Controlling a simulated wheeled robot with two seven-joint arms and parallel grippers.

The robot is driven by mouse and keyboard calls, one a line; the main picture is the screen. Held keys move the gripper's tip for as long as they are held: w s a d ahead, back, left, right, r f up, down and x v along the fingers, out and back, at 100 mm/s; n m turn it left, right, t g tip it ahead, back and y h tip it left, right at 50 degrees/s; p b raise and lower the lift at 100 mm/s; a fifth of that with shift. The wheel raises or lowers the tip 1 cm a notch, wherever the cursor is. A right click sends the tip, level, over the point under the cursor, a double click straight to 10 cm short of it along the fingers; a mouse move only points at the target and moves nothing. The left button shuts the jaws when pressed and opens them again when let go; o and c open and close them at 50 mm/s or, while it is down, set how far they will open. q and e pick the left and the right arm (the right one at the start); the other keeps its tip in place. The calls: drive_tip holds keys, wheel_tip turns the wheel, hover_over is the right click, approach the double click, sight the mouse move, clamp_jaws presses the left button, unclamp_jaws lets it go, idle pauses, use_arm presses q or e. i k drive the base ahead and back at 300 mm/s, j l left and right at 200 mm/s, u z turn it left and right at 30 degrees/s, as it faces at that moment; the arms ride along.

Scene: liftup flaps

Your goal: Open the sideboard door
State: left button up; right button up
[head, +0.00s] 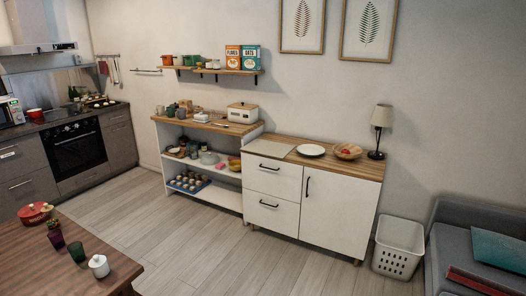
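The white sideboard (279,229) with a wooden top stands against the back wall, right of centre in the head view. Its door (338,213) is the wide white panel on the right side and looks shut. A dark vertical handle (307,188) sits near the door's upper left edge. Two drawers with dark horizontal handles are to the left of the door, and both look shut. Neither of my grippers shows in the head view.
A white basket (398,248) stands on the floor right of the sideboard, beside a grey sofa (450,246). Open shelves (215,196) adjoin its left side. A wooden table (75,258) fills the near left. The floor (235,272) before the sideboard is clear.

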sight(338, 210)
drive_tip(key=i+z, duration=0.25)
drive_tip(key=i, duration=0.35)
drive_tip(key=i+z, duration=0.25)
drive_tip(key=i, duration=0.4)
drive_tip(key=i+j+z, duration=0.2)
drive_tip(key=i, duration=0.4)
